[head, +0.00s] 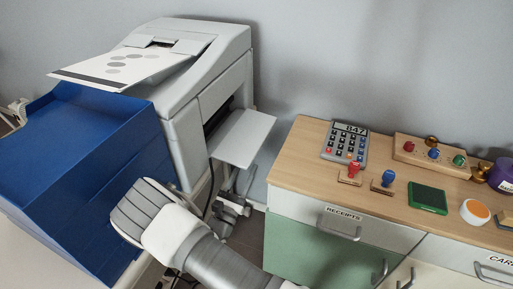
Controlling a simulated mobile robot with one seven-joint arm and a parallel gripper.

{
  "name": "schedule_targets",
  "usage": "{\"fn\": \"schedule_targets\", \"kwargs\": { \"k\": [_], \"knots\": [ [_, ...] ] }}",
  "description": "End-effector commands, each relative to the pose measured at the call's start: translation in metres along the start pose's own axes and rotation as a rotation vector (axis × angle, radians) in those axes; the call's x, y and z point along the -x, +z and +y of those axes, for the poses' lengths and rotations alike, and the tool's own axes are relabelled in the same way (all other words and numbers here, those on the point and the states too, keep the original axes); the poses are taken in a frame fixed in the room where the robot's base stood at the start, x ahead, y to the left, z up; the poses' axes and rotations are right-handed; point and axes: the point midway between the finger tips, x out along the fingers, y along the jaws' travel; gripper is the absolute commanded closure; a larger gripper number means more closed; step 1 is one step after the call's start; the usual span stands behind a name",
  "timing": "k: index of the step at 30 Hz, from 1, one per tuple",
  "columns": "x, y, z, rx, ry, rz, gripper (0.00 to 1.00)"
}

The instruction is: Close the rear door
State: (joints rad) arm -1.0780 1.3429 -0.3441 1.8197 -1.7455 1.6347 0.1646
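A grey-white printer (190,118) stands at the left against the wall, with a printed sheet (125,67) on its top. A light grey flap (241,138), which looks like the rear door, sticks out almost flat from the printer's right side. It stands open below a dark gap in the housing. My gripper (143,210) is low in front of the printer, beside the blue trays and left of the flap, apart from it. Its ribbed grey end shows, but its fingers cannot be made out.
Blue stacked trays (75,140) fill the left side. A wooden-topped cabinet (300,165) stands at the right, holding a calculator (345,141), stamps, a green pad (428,197) and other small items. A gap with cables lies between printer and cabinet, below the flap.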

Motion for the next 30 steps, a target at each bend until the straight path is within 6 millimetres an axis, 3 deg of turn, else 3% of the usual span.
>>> {"fn": "schedule_targets", "kwargs": {
  "k": [6,12,25,26,30],
  "knots": [
    [-0.047,-0.002,-0.001,-0.001,-0.004,-0.001,0.57],
    [-0.076,-0.001,0.000,-0.001,-0.002,0.000,0.57],
    [-0.088,0.000,0.000,0.001,0.000,0.001,0.57],
    [-0.088,0.000,0.000,0.001,0.000,0.001,0.59],
    [-0.088,0.000,0.000,0.001,0.000,0.001,0.84]
  ]
}}
